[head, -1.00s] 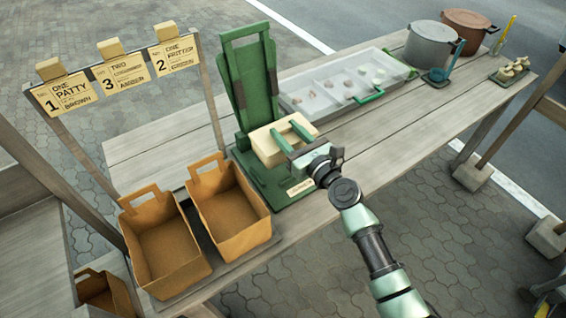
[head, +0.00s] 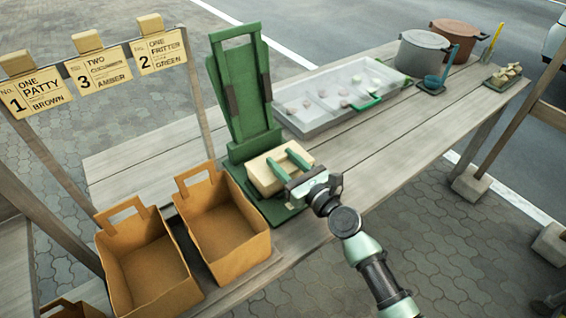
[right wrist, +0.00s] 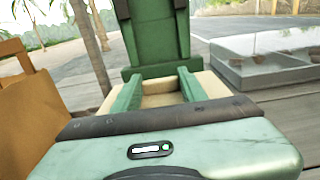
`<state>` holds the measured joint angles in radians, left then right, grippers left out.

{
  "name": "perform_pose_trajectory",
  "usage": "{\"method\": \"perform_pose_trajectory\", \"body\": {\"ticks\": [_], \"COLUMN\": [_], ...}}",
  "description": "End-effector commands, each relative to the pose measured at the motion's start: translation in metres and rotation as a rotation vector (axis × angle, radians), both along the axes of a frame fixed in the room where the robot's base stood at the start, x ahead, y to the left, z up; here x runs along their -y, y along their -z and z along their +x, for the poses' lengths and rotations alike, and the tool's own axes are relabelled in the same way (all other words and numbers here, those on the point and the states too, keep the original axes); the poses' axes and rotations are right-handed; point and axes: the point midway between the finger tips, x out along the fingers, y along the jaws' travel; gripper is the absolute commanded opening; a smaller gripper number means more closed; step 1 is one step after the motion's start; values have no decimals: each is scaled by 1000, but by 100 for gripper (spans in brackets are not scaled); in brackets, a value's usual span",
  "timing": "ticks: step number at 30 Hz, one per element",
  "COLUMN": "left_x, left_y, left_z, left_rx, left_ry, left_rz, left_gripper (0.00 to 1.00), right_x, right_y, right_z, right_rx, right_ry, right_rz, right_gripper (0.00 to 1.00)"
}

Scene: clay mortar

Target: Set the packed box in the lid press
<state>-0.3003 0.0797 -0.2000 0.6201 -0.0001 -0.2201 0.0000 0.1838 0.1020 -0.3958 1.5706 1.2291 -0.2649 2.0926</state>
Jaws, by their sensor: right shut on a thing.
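The pale cream box (head: 258,178) is held between the two green fingers of my right gripper (head: 284,160), one along each side. It is over the base of the green lid press (head: 235,90), in front of the raised upright lever part. I cannot tell whether the box touches the base. In the right wrist view the box (right wrist: 158,88) shows between the fingers (right wrist: 160,86), with the press (right wrist: 155,35) upright directly behind it. The box's near side is hidden by my gripper body. My left gripper is out of view.
Two open brown paper bags (head: 222,222) and (head: 150,268) stand left of the press. A clear-lidded tray (head: 320,122) with small pieces lies behind right. Two pots (head: 422,55) and (head: 459,40) stand at the far end. Order signs hang at left. The table's right middle is clear.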

Motion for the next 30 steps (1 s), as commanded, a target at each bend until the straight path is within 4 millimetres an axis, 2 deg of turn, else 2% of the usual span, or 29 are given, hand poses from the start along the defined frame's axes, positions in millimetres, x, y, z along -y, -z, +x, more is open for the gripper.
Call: {"method": "perform_pose_trajectory", "body": {"ticks": [3, 4, 6, 18, 23, 30], "left_x": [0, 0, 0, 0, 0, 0], "left_y": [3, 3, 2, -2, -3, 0], "left_z": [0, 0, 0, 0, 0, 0], "left_rx": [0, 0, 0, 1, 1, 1], "left_ry": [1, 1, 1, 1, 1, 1], "left_rz": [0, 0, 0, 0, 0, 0], "left_gripper": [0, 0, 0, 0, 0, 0], "right_x": [0, 0, 0, 1, 16, 47], "right_y": [3, 4, 2, -2, 0, 2], "right_z": [0, 0, 0, -1, -21, -64], "right_rx": [0, -1, -1, 1, -2, -2], "right_ry": [1, 0, 0, 1, 1, 1], "right_rz": [1, 1, 1, -1, 0, -1], "right_gripper": [0, 45, 64, 64, 64, 64]}}
